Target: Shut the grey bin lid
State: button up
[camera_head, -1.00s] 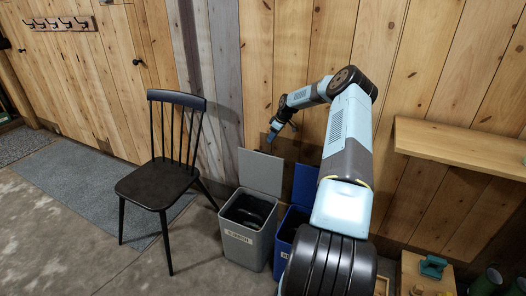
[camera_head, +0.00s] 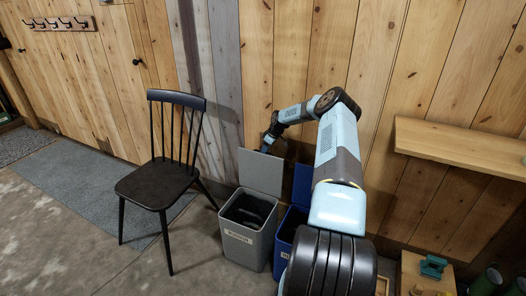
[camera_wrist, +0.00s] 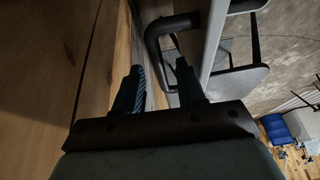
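The grey bin (camera_head: 240,246) stands on the floor by the plank wall, its mouth open with dark contents inside. Its grey lid (camera_head: 260,172) is raised upright at the back, near the wall. My gripper (camera_head: 266,150) is at the top edge of the lid, on its right half; its tips are hard to make out there. A dark bent bar (camera_wrist: 158,42) and a grey panel edge, likely the lid (camera_wrist: 211,40), lie just beyond the fingers.
A blue bin (camera_head: 285,240) with a raised blue lid (camera_head: 303,186) stands right beside the grey one, partly hidden by my arm. A black chair (camera_head: 162,184) stands to the left. The plank wall (camera_head: 300,60) is close behind. A wooden shelf (camera_head: 460,146) is at right.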

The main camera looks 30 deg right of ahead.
grip_shut()
dwell(0.4)
